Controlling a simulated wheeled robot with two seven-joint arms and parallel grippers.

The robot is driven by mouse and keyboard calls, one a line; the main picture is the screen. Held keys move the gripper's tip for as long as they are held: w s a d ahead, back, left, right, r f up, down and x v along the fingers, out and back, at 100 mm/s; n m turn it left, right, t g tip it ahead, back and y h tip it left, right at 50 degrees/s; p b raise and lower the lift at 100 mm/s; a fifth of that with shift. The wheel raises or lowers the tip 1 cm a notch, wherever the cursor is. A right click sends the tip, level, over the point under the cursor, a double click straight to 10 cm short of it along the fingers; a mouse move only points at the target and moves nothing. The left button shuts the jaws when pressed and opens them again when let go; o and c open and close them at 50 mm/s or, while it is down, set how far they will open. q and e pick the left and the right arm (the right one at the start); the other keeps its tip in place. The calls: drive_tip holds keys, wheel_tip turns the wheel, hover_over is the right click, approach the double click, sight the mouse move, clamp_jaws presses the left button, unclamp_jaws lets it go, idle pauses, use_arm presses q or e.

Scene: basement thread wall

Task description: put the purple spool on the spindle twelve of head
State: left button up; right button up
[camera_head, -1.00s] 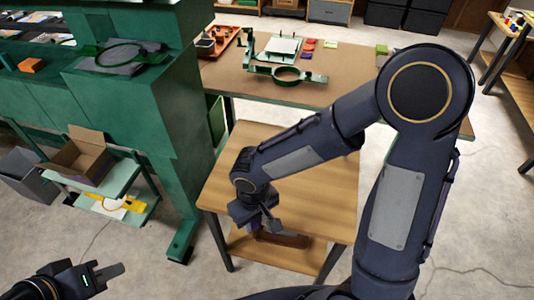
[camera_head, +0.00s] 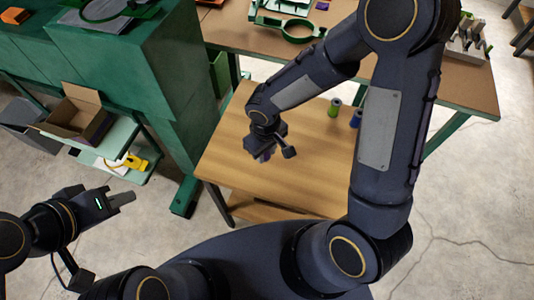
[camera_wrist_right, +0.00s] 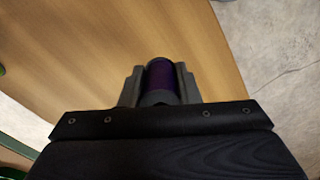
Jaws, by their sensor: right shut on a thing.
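The purple spool (camera_wrist_right: 160,80) is between the two fingers of my right gripper (camera_wrist_right: 159,88), which is shut on it. In the head view my right gripper (camera_head: 266,153) is over the left part of the wooden side table, and a small purple bit of the spool shows below it. I cannot tell whether the spool touches the table top. My left gripper (camera_head: 122,199) is at the lower left, away from the table, and its jaw gap is not clear. I cannot make out spindle twelve or the head's spindles.
The wooden side table (camera_head: 225,150) is mostly bare. A green spool (camera_head: 335,107) and a blue spool (camera_head: 356,118) stand near its right side. A green machine (camera_head: 150,75) is at the left, with a cardboard box (camera_head: 78,115) on a shelf. A workbench (camera_head: 460,80) stands behind.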

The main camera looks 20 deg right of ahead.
sight(267, 155)
drive_tip(key=w+f, duration=0.2)
drive_tip(key=shift+d+f+b, duration=0.3)
drive_tip(key=shift+d+f, duration=0.1)
drive_tip(key=f, duration=0.1)
drive_tip(key=f+b, duration=0.2)
drive_tip(key=shift+w+d+f, duration=0.1)
drive_tip(key=shift+w+f, duration=0.15)
drive_tip(key=shift+f, duration=0.1)
drive_tip(key=shift+r, duration=0.15)
drive_tip(key=o, duration=0.6)
drive_tip(key=shift+f+b, duration=0.2)
drive_tip(key=shift+b, duration=0.15)
drive_tip(key=o, duration=0.4)
drive_tip(key=shift+o, duration=0.2)
drive_tip(key=shift+r, duration=0.1)
